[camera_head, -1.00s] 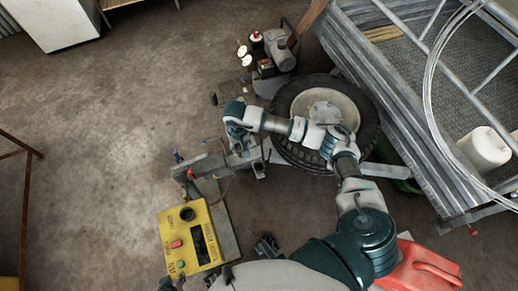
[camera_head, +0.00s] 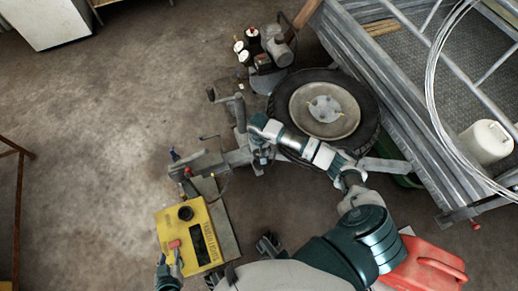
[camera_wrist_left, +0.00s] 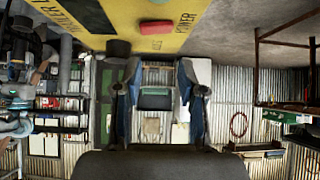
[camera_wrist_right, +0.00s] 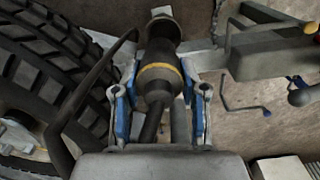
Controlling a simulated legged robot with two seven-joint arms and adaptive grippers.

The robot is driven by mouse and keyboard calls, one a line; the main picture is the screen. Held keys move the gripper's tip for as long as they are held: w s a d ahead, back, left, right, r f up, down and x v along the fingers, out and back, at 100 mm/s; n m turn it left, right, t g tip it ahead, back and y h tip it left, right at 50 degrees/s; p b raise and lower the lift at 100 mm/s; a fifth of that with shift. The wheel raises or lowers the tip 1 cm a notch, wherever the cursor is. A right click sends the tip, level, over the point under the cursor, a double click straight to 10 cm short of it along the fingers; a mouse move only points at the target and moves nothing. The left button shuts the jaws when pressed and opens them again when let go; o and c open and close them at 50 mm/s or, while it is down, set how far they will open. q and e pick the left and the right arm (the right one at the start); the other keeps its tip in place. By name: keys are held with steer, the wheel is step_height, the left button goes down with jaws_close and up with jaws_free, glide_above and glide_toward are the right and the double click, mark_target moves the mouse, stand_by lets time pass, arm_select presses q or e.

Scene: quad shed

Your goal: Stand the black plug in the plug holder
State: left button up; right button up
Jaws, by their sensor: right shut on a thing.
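The black plug (camera_wrist_right: 158,85) with its yellow ring is between the blue fingers of my right gripper (camera_wrist_right: 160,108), in the right wrist view. My right gripper (camera_head: 258,160) is shut on it, beside the trailer drawbar. A black cable (camera_wrist_right: 88,95) loops down to the left of the plug. In the head view the arm mostly hides the plug. I cannot make out the plug holder for certain. My left gripper (camera_head: 172,262) is at the lower left edge of the yellow tester box (camera_head: 205,222). Its fingers (camera_wrist_left: 159,100) are apart and empty in the left wrist view.
A red button (camera_wrist_left: 155,26) is on the tester box. A tyre (camera_head: 365,105) lies right of the drawbar (camera_head: 237,157), and the jockey wheel crank (camera_head: 211,94) stands beyond it. A red jerrycan (camera_head: 425,265) is at the lower right.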

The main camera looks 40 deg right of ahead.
arm_select(q)
steer(key=shift+w+r+t, duration=0.35)
steer(key=shift+w+t, duration=0.25)
steer(key=shift+w, duration=0.15)
arm_select(e)
steer(key=shift+a+f, duration=0.35)
steer(key=shift+f, duration=0.25)
steer(key=shift+d+f+b, duration=0.25)
steer(key=shift+f+b, duration=0.5)
steer(key=shift+b, duration=0.05)
steer(key=shift+d+f, duration=0.15)
steer(key=shift+f, duration=0.1)
arm_select(q)
steer(key=w+r+t, duration=0.1)
steer(key=w+d+r+t, duration=0.1)
steer(key=w+r+t+h, duration=0.1)
steer(key=shift+w+d+r, duration=0.1)
steer(key=shift+d+r, duration=0.2)
steer(key=shift+d, duration=0.05)
arm_select(e)
steer(key=shift+a, duration=0.25)
arm_select(q)
steer(key=shift+w+a, duration=0.1)
arm_select(e)
steer(key=shift+a+r, duration=0.1)
